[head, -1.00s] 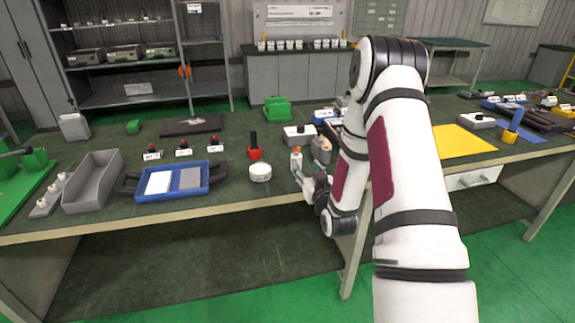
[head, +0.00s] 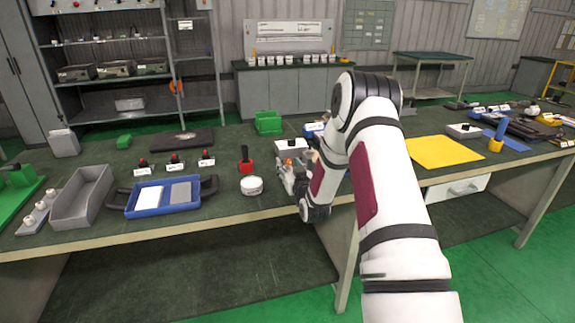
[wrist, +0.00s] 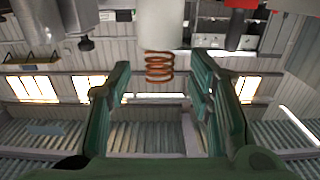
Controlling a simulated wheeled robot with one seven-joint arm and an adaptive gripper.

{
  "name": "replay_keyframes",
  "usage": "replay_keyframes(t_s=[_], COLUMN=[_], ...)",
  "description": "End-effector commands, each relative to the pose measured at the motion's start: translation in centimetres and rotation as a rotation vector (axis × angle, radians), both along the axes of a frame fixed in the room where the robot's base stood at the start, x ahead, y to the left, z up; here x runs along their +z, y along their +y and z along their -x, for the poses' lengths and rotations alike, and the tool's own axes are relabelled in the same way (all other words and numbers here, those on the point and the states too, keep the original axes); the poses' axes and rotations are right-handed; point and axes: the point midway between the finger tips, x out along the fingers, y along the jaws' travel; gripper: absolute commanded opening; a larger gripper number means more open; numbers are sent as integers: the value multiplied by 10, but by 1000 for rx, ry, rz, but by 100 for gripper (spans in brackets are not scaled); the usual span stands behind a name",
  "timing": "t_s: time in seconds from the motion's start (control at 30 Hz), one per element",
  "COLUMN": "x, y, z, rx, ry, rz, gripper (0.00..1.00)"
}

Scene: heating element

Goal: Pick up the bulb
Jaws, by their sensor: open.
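My gripper (wrist: 163,100) is open, with its two green-padded fingers spread apart in the wrist view. A white cylinder (wrist: 160,24) with a copper-coloured coil (wrist: 158,67) at its end appears between and beyond the fingers. It may be the bulb, but I cannot be sure, and no contact with the fingers shows. In the head view my gripper (head: 290,177) is small, low over the bench's front part, with a small orange-topped thing (head: 287,161) at its tip. My arm hides part of the bench there.
A round white container (head: 251,186) and a red holder (head: 246,166) stand left of my gripper. A white box with a black knob (head: 291,145) is behind it. A blue tray (head: 165,209) lies further left. A yellow mat (head: 443,152) lies right of my arm.

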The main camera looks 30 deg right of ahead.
Motion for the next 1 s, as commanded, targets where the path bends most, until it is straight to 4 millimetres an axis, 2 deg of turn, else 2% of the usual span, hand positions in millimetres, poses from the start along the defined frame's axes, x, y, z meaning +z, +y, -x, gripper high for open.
replay_keyframes(t_s=[0.1,0.2,0.47,0.6,0.67,1.0], x=[1,1,1,1,1,3], y=[-5,-7,-7,-7,-7,-7], z=[-16,-23,-25,-25,-25,-25], rx=[0,0,0,0,0,0], ry=[-1,0,1,1,1,0], rz=[0,-1,0,0,0,0], gripper=[48,48,48,16,4,4])
